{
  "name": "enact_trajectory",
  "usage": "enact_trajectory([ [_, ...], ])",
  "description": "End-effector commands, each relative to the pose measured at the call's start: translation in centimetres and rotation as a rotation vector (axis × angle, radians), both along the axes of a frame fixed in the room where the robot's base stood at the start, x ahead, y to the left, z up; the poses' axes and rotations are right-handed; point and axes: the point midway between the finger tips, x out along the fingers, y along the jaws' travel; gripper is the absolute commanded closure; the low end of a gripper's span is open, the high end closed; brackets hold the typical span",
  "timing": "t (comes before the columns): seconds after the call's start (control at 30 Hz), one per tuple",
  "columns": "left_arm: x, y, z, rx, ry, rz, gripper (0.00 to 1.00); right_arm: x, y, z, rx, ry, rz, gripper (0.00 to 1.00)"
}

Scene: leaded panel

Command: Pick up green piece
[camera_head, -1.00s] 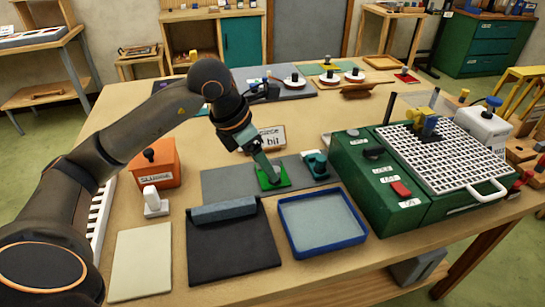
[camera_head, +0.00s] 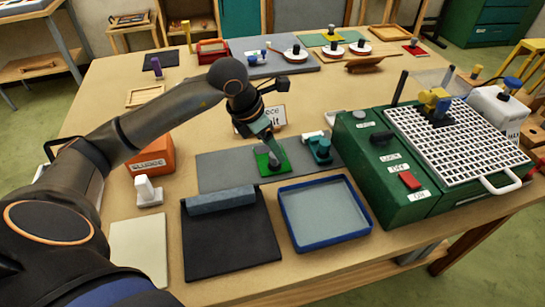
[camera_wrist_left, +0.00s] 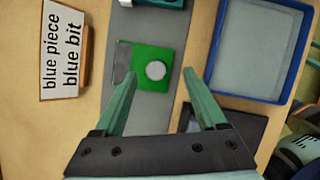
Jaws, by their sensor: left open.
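The green piece (camera_head: 262,162) is a flat square on a long grey mat (camera_head: 216,174) in the middle of the table. In the left wrist view the green piece (camera_wrist_left: 150,52) has a round grey knob (camera_wrist_left: 155,70) on top and a grey part at its left edge. My left gripper (camera_head: 271,151) points down over the piece in the head view. In the left wrist view my left gripper (camera_wrist_left: 159,74) is open, with one fingertip on each side of the knob and clear space between. I cannot tell how high the tips are. My right gripper is not in view.
A teal piece (camera_head: 320,149) stands on the mat right of the green one. A blue-rimmed tray (camera_head: 367,226) and a black mat (camera_head: 230,245) lie in front. A green machine (camera_head: 375,170) stands right.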

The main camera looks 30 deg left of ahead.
Motion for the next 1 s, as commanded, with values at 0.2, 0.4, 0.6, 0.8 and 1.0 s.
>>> enact_trajectory([
  [0.2,0.7,0.2,-2.7,-0.001,0.006,0.002,0.26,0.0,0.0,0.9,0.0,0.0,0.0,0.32],
  [0.4,1.5,-0.1,-4.8,0.0,0.002,0.0,0.26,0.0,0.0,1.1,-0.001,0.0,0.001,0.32],
  [0.6,1.6,-0.1,-5.0,0.001,0.001,-0.001,0.26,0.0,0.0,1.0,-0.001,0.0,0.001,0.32],
  [0.8,1.6,-0.1,-5.0,0.001,0.001,-0.001,0.43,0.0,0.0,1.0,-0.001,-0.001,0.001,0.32],
  [1.0,1.6,-0.1,-5.0,0.0,0.001,0.0,0.66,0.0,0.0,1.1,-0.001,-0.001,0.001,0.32],
])
